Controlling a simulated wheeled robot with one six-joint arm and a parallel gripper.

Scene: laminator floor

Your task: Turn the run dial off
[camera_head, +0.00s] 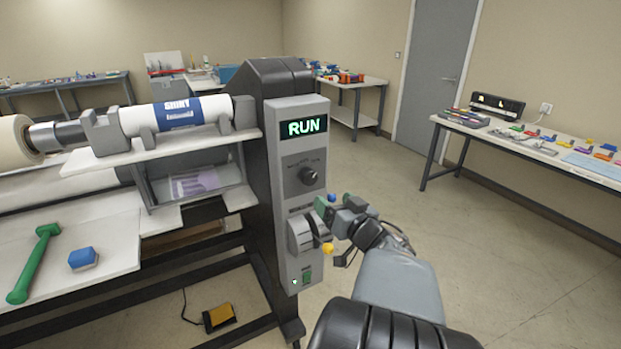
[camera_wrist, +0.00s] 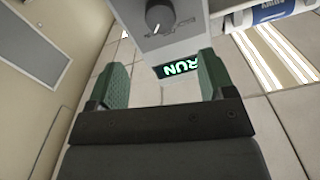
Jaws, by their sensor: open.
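The run dial (camera_head: 308,175) is a dark round knob on the grey control panel (camera_head: 284,150), under a display (camera_head: 303,127) that reads RUN in green. In the wrist view the dial (camera_wrist: 160,15) is at the top edge, partly cut off, with a small white mark on it. The display (camera_wrist: 180,64) shows there upside down, between the fingers. My gripper (camera_head: 333,203) is open and empty, just below and to the right of the dial in the head view. Its green fingers (camera_wrist: 162,68) do not touch the dial. The dial's printed labels are too small to read.
A white roll (camera_head: 150,116) lies left of the panel. A green tool (camera_head: 35,262) and blue block (camera_head: 82,258) lie on the machine's table. Floor at right is clear.

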